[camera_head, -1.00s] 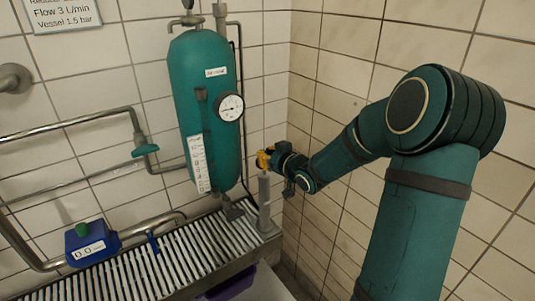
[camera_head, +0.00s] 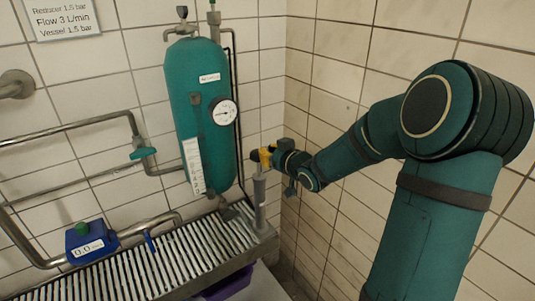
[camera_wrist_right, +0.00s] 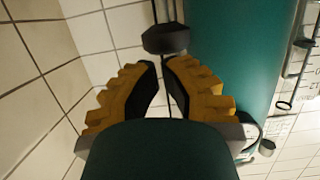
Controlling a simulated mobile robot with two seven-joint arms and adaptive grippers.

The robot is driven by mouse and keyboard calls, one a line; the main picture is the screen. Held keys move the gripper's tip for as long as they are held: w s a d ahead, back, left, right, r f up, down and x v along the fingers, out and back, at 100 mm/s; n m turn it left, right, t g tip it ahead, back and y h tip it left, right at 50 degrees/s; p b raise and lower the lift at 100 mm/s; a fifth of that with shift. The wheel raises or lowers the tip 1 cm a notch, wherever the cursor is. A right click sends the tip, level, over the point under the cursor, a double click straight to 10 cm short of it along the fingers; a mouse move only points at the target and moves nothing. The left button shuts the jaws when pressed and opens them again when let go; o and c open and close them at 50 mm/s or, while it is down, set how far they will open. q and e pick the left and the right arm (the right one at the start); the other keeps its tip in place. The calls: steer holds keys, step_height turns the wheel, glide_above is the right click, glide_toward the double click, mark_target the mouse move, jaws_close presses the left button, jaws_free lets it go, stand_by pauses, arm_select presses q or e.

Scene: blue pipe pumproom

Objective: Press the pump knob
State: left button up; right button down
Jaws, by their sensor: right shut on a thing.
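A grey upright cylinder (camera_head: 260,200), seemingly the hand pump, stands at the right end of the slatted bench. My right gripper (camera_head: 261,157), with yellow fingers, is at its top and shut on what looks like the dark pump knob (camera_head: 254,154). The fingers hide most of that knob. In the right wrist view, the yellow fingers of the right gripper (camera_wrist_right: 162,75) lean together with dark pads. A dark block (camera_wrist_right: 165,39) shows just beyond their tips. My left gripper is in neither view.
A green vessel (camera_head: 203,120) with a dial gauge (camera_head: 224,112) hangs on the wall left of my gripper. Metal pipes (camera_head: 70,130) run along the left wall.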

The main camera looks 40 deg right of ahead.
steer(key=v, duration=0.6)
steer(key=shift+a+p, duration=0.25)
steer(key=shift+p, duration=0.2)
steer(key=shift+s+r, duration=0.1)
steer(key=shift+s, duration=0.1)
steer(key=shift+r, duration=0.1)
stand_by(0.9)
step_height(320, 180, up, 6)
steer(key=p, duration=0.5)
steer(key=shift+s+d, duration=0.1)
steer(key=shift+d, duration=0.05)
